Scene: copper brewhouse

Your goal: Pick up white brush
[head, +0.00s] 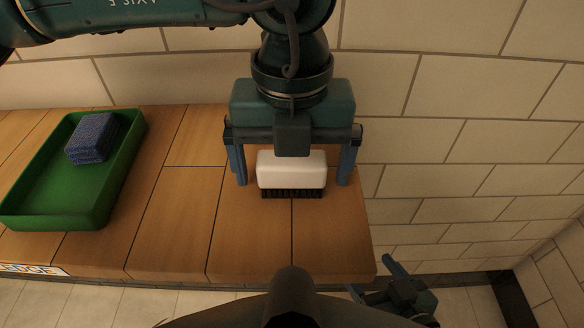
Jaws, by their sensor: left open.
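The white brush (291,170) has a white block body and dark bristles along its lower edge. It shows near the right end of the wooden ledge. My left gripper (292,182) reaches down over it with its two blue-grey fingers apart, one on each side of the brush. A gap shows between each finger and the brush. The palm hides part of the brush's upper edge. My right gripper (369,276) shows only partly at the bottom right, off the ledge's front corner; its jaw state is unclear.
A green tray (97,205) holding a blue sponge (91,138) stands on the left of the wooden ledge (176,215). The ledge between tray and brush is bare. A tiled wall (450,150) runs behind and to the right.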

